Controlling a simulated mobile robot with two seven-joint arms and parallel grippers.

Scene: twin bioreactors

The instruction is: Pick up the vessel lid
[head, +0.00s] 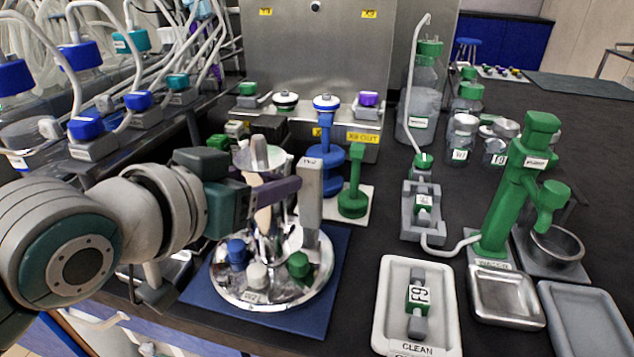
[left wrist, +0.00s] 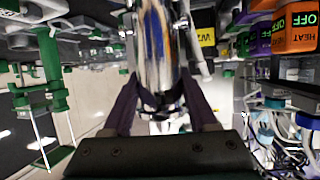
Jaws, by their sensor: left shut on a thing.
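The vessel lid (head: 232,283) is a shiny round steel disc with blue, white and green caps on top. It is over the blue mat (head: 325,298) at the front left of the bench. My left gripper (head: 272,198) is above the disc, shut on the lid's upright metal middle part. In the left wrist view the dark purple fingers (left wrist: 162,105) sit on both sides of this shiny post (left wrist: 155,45). The fingers partly hide the post in the head view. I cannot tell whether the disc touches the mat. My right gripper is not in view.
A grey upright block (head: 310,190) stands close behind the fingers. Blue (head: 326,155) and green (head: 353,185) stands are beyond it. A white tray (head: 447,312), a green dispenser (head: 505,195) and metal dishes (head: 506,295) are to the right. Tubed bottles crowd the left.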

